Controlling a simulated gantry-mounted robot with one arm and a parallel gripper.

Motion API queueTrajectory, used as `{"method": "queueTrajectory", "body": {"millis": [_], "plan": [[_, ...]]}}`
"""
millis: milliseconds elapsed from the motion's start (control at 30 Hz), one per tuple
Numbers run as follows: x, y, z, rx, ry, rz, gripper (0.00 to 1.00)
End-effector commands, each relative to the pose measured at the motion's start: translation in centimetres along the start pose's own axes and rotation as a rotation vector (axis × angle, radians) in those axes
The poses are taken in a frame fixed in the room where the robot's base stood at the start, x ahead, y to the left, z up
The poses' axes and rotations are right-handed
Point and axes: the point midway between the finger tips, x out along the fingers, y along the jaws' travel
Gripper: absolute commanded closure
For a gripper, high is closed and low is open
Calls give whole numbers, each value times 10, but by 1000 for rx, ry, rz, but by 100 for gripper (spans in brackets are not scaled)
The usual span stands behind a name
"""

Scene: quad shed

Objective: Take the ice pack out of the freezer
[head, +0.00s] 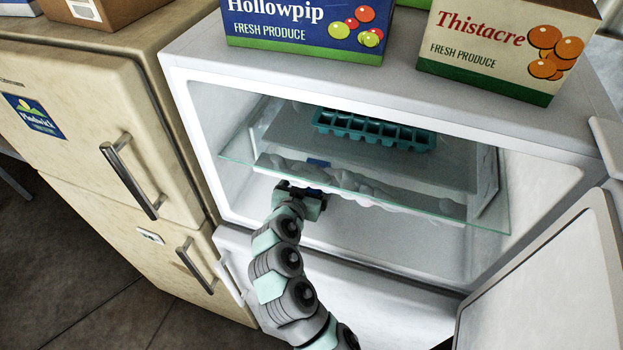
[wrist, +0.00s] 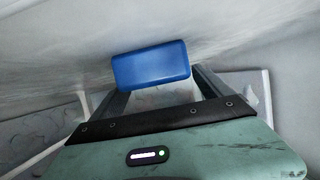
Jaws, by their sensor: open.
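The ice pack (wrist: 150,66) is a blue, rounded block in the wrist view, close to the ends of my fingers. In the head view, a dark blue patch (head: 318,162) near the glass shelf may be the pack or its reflection. My gripper (head: 312,203) is inside the open freezer (head: 390,245), below the front of the shelf. In the wrist view my gripper (wrist: 160,92) is open, one finger on each side. The pack overlaps the finger ends, and I cannot tell whether it lies between them or touches them.
A glass shelf (head: 410,205) spans the freezer above my gripper. A teal ice tray (head: 372,130) sits farther back and higher. The open door (head: 550,285) is at the right. A blue box (head: 305,30) and a cream box (head: 495,50) stand on top. A beige fridge (head: 90,130) is at left.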

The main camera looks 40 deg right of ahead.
Motion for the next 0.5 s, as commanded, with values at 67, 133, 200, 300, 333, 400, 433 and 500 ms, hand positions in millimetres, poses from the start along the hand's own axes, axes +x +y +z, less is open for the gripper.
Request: {"method": "queueTrajectory", "body": {"millis": [67, 133, 200, 300, 333, 400, 433, 500], "plan": [[10, 1, -2, 0, -2, 2, 11], [16, 0, -2, 0, -1, 1, 11], [21, 1, 0, -1, -2, 2, 11], [23, 1, 1, -1, -2, 1, 11], [22, 1, 1, -1, -1, 0, 11], [22, 0, 1, -1, -1, 0, 11], [22, 0, 1, -1, -1, 0, 11], [22, 0, 1, -1, -1, 0, 17]]}}
